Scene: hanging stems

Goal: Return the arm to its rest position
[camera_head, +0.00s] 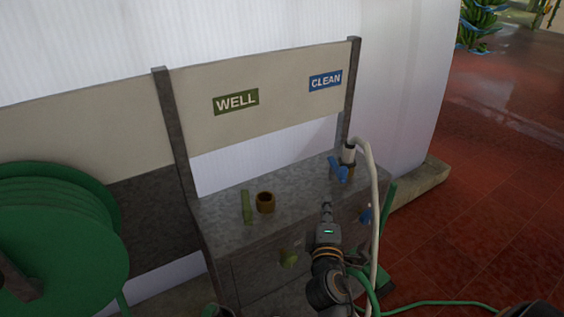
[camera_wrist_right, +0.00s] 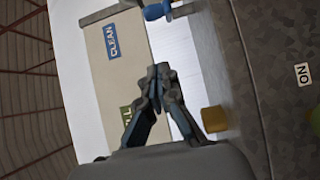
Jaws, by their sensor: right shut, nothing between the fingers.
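My right gripper (camera_head: 326,208) is shut and empty in the head view, in front of the grey metal cabinet (camera_head: 225,215) and below the blue-handled tap. It also shows in the right wrist view (camera_wrist_right: 161,75), fingers together with nothing between them. My right arm comes in from the bottom of the head view. My left gripper does not show clearly in either view.
A tap with a blue handle (camera_head: 338,170) carries a pale hose (camera_head: 374,200) that hangs beside my right arm. A brass fitting (camera_head: 265,202) and a green upright handle (camera_head: 246,206) are on the cabinet top. A green hose reel (camera_head: 65,240) stands left. Red tiled floor (camera_head: 480,200) lies open right.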

